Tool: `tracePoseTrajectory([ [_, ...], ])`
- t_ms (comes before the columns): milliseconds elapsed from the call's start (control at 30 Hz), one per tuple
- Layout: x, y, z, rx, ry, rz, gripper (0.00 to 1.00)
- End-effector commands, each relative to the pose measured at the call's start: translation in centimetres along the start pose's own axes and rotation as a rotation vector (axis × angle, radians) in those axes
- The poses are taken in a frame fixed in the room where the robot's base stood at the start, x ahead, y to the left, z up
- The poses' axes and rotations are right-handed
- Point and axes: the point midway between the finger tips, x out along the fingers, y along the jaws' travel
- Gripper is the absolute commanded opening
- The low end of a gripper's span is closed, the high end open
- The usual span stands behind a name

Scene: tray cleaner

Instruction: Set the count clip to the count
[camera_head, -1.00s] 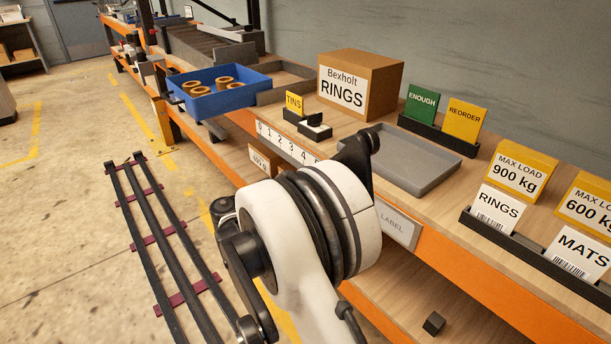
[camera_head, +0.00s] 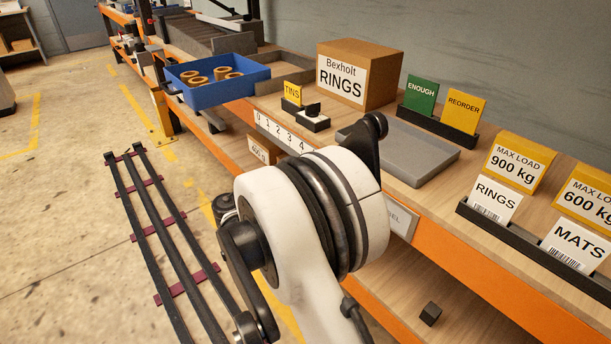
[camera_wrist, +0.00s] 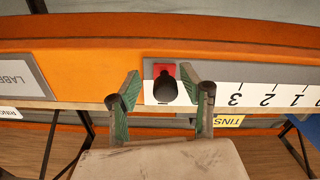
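The number strip (camera_head: 281,133) runs along the shelf's front edge, with 0 to 4 showing in the head view. In the wrist view the strip (camera_wrist: 222,96) appears upside down, with 1, 2 and 3 readable. The count clip, red with a black knob (camera_wrist: 165,88), sits left of the 3 there, towards the strip's end; it covers the digit beneath it. My gripper (camera_wrist: 160,74) is open, one finger on each side of the clip, with small gaps seen. My arm hides the gripper and clip in the head view.
A blue bin (camera_head: 221,95) with several tan rings stands at the shelf's left. A RINGS box (camera_head: 384,77), TINS card (camera_head: 292,93), grey tray (camera_head: 447,157) and ENOUGH (camera_head: 421,94) and REORDER (camera_head: 464,111) cards are on top. A small black block (camera_head: 430,313) lies on the lower shelf.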

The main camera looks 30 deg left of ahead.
Motion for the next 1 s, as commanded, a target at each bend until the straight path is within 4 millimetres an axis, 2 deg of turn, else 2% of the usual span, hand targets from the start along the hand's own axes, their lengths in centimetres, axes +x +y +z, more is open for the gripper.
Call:
tracePoseTrajectory([
  [167, -0.3, -0.1, 0.0, 0.000, 0.001, -0.002, 0.41],
  [267, -1.2, -0.1, -0.1, 0.000, 0.001, -0.004, 0.41],
  [700, -9.4, 0.0, 0.0, 0.000, 0.001, -0.003, 0.41],
  [833, -11.0, 0.0, 0.0, 0.000, 0.001, -0.003, 0.41],
  [1000, -11.9, 0.1, 0.0, 0.000, 0.000, 0.000, 0.41],
])
